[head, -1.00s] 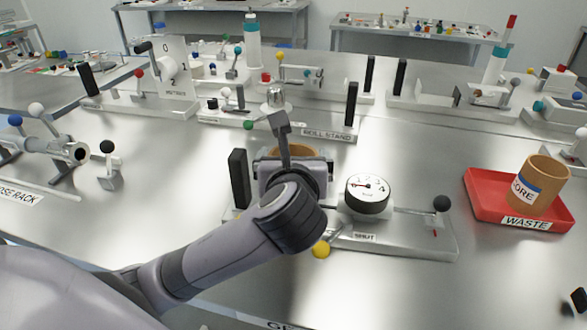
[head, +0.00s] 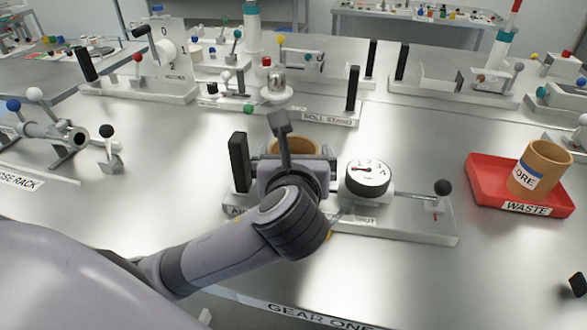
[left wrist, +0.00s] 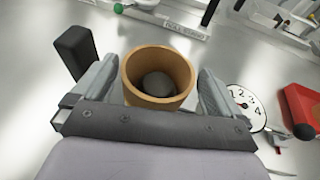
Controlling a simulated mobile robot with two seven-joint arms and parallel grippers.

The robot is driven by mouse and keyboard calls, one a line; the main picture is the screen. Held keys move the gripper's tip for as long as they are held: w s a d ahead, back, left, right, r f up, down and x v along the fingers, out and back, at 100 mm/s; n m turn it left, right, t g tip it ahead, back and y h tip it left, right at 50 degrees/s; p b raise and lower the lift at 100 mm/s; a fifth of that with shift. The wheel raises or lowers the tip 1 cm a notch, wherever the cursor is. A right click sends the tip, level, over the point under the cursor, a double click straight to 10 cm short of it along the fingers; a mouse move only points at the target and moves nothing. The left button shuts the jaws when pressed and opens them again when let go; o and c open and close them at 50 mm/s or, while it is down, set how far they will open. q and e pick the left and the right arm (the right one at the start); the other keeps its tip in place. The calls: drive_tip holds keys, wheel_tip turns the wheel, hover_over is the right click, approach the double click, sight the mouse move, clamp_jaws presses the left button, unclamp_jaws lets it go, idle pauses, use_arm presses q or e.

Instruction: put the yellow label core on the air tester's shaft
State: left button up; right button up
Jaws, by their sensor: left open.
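A tan, open-topped core (left wrist: 158,101) stands between my left gripper's fingers in the left wrist view. A grey round end shows inside it. No label shows on it, so I cannot tell its colour. In the head view its rim (head: 295,146) shows behind my left gripper (head: 290,163), which is open with a finger on each side. The air tester (head: 405,226) has a white dial (head: 367,178), a black upright block (head: 239,162) and a black-knobbed lever (head: 442,187). My gripper hides the tester's shaft area in the head view. My right gripper is out of view.
A red waste tray (head: 480,196) at right holds another tan core (head: 540,168) with a blue-edged label. A roll stand (head: 328,118) is behind the tester. A hose rack (head: 50,135) is at left. The table between the tester and the tray is clear.

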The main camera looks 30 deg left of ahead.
use_arm(q)
drive_tip(key=p+v, duration=0.1)
drive_tip(key=v, duration=0.8)
drive_tip(key=shift+s+d+p, duration=0.2)
drive_tip(key=shift+s+p, duration=0.1)
drive_tip(key=shift+p, duration=0.05)
